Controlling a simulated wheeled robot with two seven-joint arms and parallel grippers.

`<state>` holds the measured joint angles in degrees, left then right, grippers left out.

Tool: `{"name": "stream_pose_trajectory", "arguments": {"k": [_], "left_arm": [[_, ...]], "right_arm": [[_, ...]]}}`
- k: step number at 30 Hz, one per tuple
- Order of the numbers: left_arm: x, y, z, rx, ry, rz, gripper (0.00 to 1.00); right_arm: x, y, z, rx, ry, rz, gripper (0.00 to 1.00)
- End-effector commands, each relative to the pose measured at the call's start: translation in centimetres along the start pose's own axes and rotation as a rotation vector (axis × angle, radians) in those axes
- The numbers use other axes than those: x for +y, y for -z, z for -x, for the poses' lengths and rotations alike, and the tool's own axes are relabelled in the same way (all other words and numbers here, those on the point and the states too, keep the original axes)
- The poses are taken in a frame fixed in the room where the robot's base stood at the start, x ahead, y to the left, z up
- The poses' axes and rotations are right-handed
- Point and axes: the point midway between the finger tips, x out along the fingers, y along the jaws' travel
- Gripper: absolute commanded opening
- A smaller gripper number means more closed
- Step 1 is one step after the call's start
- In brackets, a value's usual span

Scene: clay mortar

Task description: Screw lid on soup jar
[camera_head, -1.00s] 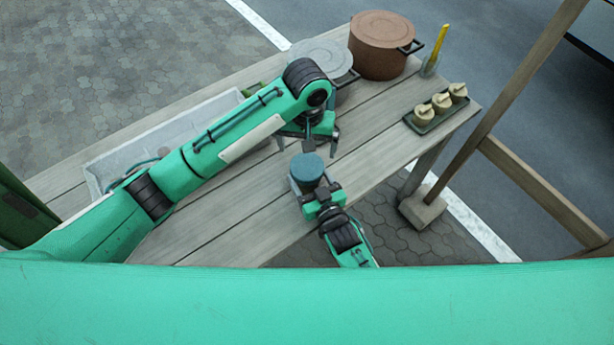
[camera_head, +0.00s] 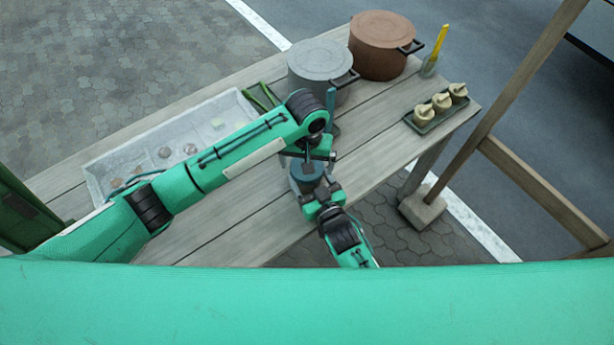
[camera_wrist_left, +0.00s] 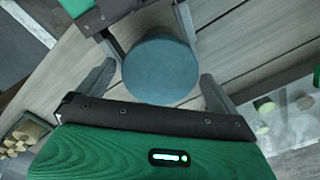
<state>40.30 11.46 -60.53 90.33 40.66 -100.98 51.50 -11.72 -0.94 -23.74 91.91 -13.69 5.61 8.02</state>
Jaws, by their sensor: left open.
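The soup jar (camera_head: 293,182) stands near the table's front edge, mostly hidden beneath the grippers. A round blue-teal lid (camera_wrist_left: 160,70) covers its top from above; whether it is seated on threads cannot be told. My left gripper (camera_wrist_left: 157,84) is open over the lid, with one finger on each side and visible gaps between fingers and lid. In the head view, the left gripper (camera_head: 308,158) partly covers the lid (camera_head: 306,170). My right gripper (camera_head: 320,196) comes from the front right, its fingers against the jar's sides below the lid.
A pale tub (camera_head: 120,160) with small round items lies at the left. A grey pot (camera_head: 318,62) and a brown pot (camera_head: 380,45) stand at the back. A dark tray (camera_head: 437,113) with three cream pieces and a yellow-handled tool (camera_head: 435,50) are at the right.

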Motion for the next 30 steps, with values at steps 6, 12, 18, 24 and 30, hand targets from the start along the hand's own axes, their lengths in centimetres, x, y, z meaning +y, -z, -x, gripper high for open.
{"name": "stream_pose_trajectory", "arguments": {"k": [6, 12, 18, 24, 30], "left_arm": [[-0.01, 0.01, -0.41, 0.001, 0.000, 0.000, 0.97], [-0.01, 0.01, -0.39, 0.001, 0.000, 0.000, 0.85], [-0.01, 0.01, -0.38, 0.001, 0.000, 0.000, 0.52], [-0.02, 0.03, -0.36, 0.001, 0.000, -0.043, 0.52], [-0.07, 0.05, -0.36, 0.002, 0.002, -0.334, 0.52]], "right_arm": [[0.00, 0.09, -0.03, 0.002, 0.000, 0.000, 0.08], [0.00, 0.09, -0.03, 0.002, 0.000, 0.000, 0.08], [0.00, 0.09, -0.03, 0.002, 0.000, 0.000, 0.08], [0.00, 0.09, -0.02, 0.002, 0.000, 0.000, 0.08], [0.00, 0.09, -0.02, 0.002, 0.000, 0.000, 0.08]]}}
